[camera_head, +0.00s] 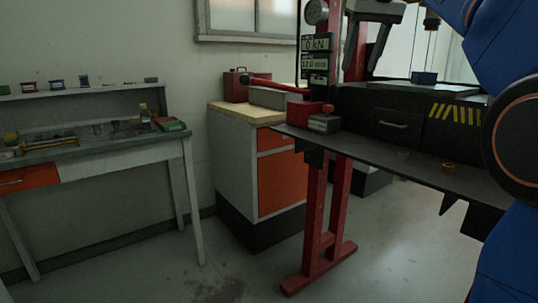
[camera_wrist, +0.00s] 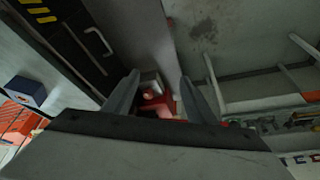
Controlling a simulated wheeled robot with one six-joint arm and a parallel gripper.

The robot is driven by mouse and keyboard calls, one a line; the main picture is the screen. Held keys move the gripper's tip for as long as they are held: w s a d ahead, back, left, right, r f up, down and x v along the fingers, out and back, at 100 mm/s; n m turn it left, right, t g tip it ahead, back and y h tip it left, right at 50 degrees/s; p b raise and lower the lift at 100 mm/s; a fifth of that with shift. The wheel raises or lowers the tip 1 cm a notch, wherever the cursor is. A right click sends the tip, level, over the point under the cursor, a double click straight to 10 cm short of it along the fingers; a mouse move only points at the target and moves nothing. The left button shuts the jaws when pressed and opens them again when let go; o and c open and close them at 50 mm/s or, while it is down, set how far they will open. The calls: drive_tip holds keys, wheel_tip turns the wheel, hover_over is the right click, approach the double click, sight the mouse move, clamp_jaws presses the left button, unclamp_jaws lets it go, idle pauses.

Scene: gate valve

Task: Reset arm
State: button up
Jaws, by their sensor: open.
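My gripper (camera_head: 362,68) hangs in the air over the left part of the black press bench (camera_head: 360,105), its two grey fingers pointing down. In the wrist view my gripper (camera_wrist: 160,88) has its fingers apart, with nothing held between them. Beyond the gap, a red part (camera_wrist: 155,99) with a pale block shows lower down. My blue arm fills the right side of the head view. No gate valve can be made out.
A red lever (camera_head: 270,85) juts left. A cabinet (camera_head: 232,160) and workbench (camera_head: 90,150) stand left. Floor between is clear.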

drive_tip(key=s+d+f, duration=0.1)
drive_tip(key=s+f, duration=1)
drive_tip(key=f, duration=0.4)
drive_tip(key=s+d+f+m, duration=0.1)
drive_tip(key=s+d+f, duration=0.1)
drive_tip(key=s+f, duration=1)
drive_tip(key=s+d+f, duration=0.2)
drive_tip(key=s+f, duration=0.9)
drive_tip(key=f, duration=0.9)
drive_tip(key=shift+s+f+m+h, duration=0.2)
drive_tip(key=shift+s+m+h, duration=0.15)
drive_tip(key=shift+m+h, duration=0.05)
drive_tip(key=shift+d, duration=0.1)
